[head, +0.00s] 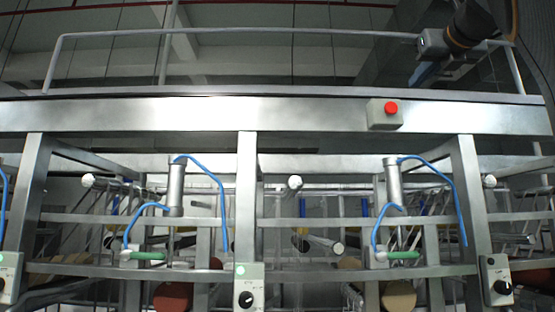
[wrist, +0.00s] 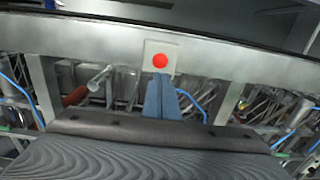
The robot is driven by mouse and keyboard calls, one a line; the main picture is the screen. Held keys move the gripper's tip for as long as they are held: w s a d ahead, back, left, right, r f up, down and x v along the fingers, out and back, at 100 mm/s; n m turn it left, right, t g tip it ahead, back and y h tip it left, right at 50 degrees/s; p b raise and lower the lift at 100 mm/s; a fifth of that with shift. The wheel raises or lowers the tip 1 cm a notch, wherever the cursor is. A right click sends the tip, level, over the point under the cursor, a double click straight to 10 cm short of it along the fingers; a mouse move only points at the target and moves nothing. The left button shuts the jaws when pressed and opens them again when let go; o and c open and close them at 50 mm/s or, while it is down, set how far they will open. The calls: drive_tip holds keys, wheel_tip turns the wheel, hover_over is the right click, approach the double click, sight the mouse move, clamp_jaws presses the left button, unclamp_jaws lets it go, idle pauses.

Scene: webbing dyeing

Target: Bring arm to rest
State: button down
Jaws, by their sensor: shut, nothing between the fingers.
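My gripper (wrist: 161,82) shows in the wrist view with its two blue-grey fingers together and nothing between them. The fingers point up toward a red button (wrist: 160,60) on a pale box (wrist: 152,72) fixed to a steel beam. The fingertips overlap the lower part of the box in the picture, just below the button. I cannot tell the gap between them. In the head view the red button (head: 391,108) sits on its box (head: 374,115) at the right of the beam.
The long steel beam (head: 200,115) spans the machine, with a rail (head: 250,32) above it. Below are steel posts (head: 246,190), metal cylinders with blue hoses (head: 222,205), green-handled parts (head: 404,255) and knob boxes (head: 249,285).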

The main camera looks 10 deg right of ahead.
idle(0.3)
